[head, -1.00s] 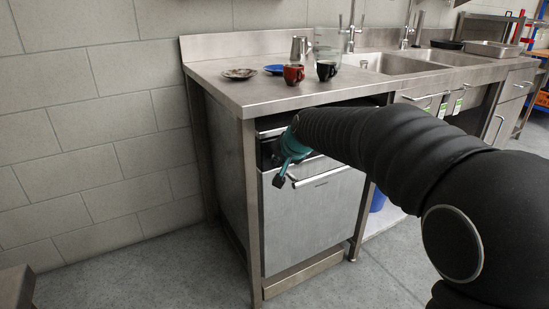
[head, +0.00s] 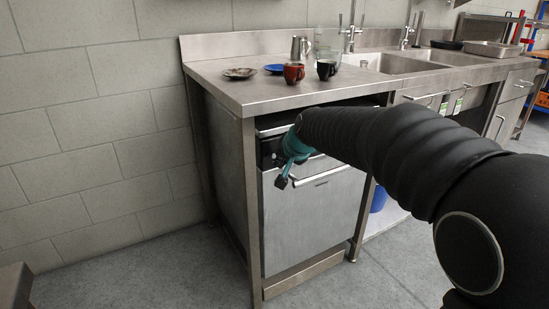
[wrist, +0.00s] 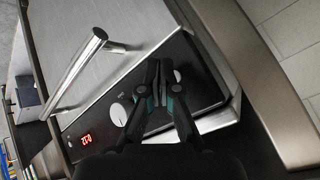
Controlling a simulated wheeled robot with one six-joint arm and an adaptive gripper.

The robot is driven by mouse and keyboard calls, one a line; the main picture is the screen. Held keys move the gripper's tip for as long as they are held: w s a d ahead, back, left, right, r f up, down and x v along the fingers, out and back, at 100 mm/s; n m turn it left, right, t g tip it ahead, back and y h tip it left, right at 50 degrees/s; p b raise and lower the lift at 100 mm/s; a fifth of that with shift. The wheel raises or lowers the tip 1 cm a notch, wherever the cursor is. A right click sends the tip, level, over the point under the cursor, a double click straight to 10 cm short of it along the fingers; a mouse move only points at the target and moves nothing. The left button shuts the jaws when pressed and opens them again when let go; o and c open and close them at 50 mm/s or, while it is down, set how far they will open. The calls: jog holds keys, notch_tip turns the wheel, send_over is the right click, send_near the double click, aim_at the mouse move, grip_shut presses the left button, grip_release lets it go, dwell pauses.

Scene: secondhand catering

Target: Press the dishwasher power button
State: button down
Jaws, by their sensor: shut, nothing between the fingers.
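The dishwasher (head: 315,215) stands under the steel counter, its door shut. Its black control panel (wrist: 205,92) fills the middle of the wrist view, tilted in the picture. On it are a round white knob (wrist: 118,114) and a lit red display (wrist: 86,139). A small pale round control (wrist: 177,76) shows right beside my fingertips, partly hidden; I cannot tell whether it is the power button. My gripper (wrist: 158,72) is shut and empty, its fingertips over the panel between knob and pale control. Contact is unclear. In the head view my gripper (head: 277,159) is at the panel's left part.
The door's bar handle (wrist: 75,72) sticks out close to the panel, below my gripper in the head view. The counter (head: 270,90) overhangs above, with a red mug (head: 293,74), a black mug (head: 326,70) and plates. A steel leg (head: 250,210) stands at left.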

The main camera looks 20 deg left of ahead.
jog(key=shift+s+d, duration=0.1)
jog(key=shift+s+d+b, duration=0.9)
jog(key=shift+s+d, duration=0.05)
jog(key=shift+d, duration=0.15)
jog(key=shift+s+d+b, duration=0.85)
jog(key=shift+s+d, duration=0.05)
jog(key=shift+d, duration=0.2)
